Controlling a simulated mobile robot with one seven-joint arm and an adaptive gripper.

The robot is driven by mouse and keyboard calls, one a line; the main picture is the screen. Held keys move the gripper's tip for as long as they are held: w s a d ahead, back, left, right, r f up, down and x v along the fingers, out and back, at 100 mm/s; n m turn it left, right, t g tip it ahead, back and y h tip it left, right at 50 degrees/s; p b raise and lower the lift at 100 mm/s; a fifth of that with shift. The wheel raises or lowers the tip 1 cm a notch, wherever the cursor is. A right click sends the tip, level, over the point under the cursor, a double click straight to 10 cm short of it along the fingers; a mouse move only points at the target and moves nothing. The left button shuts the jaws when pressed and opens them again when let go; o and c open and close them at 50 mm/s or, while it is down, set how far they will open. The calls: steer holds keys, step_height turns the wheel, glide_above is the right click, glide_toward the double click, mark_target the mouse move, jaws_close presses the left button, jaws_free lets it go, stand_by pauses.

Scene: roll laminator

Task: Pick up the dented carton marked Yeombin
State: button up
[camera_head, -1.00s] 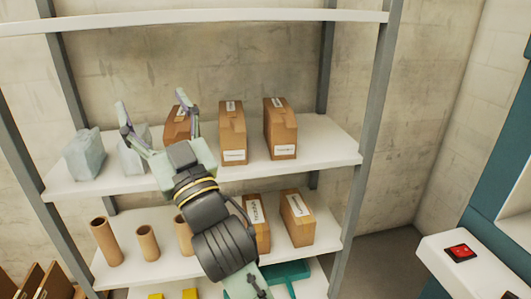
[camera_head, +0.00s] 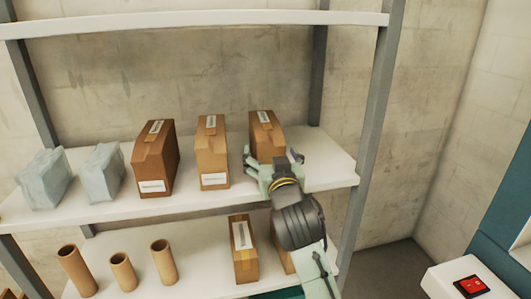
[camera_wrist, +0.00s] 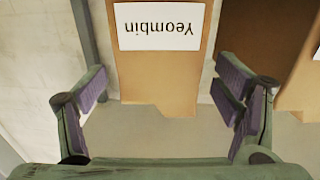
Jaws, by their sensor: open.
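The carton marked Yeombin (camera_wrist: 158,75) is brown with a white label, which reads upside down in the wrist view. Its lower edge there is stepped; I cannot tell whether that is the dent. In the head view it appears to be the rightmost carton (camera_head: 267,128) on the middle shelf, its lower front hidden by my gripper. My gripper (camera_head: 272,157) is open and empty in front of it. In the wrist view my gripper's fingers (camera_wrist: 160,85) lie to either side of the label, with visible gaps to the carton.
Two similar cartons stand to the left, the middle one (camera_head: 212,150) close by and another (camera_head: 155,160) beyond. Pale wrapped blocks (camera_head: 45,178) stand farther left. The shelf (camera_head: 335,165) is clear right of the cartons. Tubes (camera_head: 123,270) and more cartons (camera_head: 243,262) occupy the shelf below.

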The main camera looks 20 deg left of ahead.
steer(key=x, duration=0.2)
steer(key=p+x, duration=0.1)
steer(key=x, duration=0.1)
steer(key=shift+r, duration=0.35)
steer(key=shift+w+a+f, duration=0.1)
steer(key=shift+w+a, duration=0.1)
steer(key=shift+w, duration=0.15)
steer(key=shift+c, duration=0.5)
steer(key=c, duration=1.3)
